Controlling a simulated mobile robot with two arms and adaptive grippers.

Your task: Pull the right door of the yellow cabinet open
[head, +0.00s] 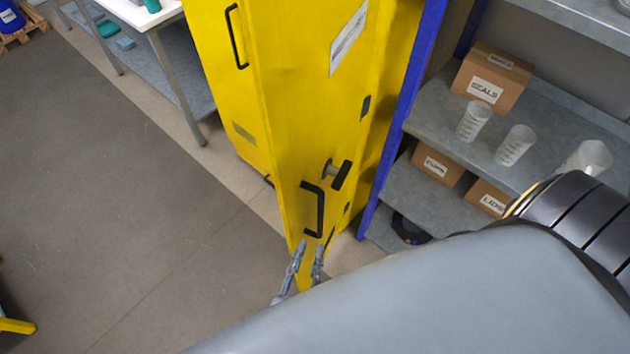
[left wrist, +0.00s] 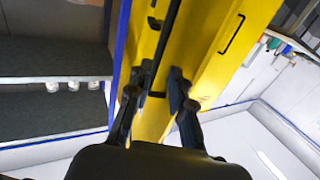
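The yellow cabinet (head: 290,110) stands upright in the head view. One black handle (head: 236,36) is on its left panel. Another black handle (head: 313,208) is on the panel nearer to me, beside a black latch (head: 340,175). This nearer panel stands at an angle to the left one; whether a gap lies behind it I cannot tell. My left gripper (head: 307,260) is open at the lower end of the nearer handle. In the left wrist view its fingers (left wrist: 155,90) are apart, on either side of a black bar; contact is unclear. My right gripper is not visible.
A blue-framed shelf (head: 405,110) with boxes and translucent beakers (head: 515,145) stands close on the right. A white table (head: 140,15) is at the upper left. The floor (head: 110,200) left of the cabinet is clear. My grey arm covers the lower right.

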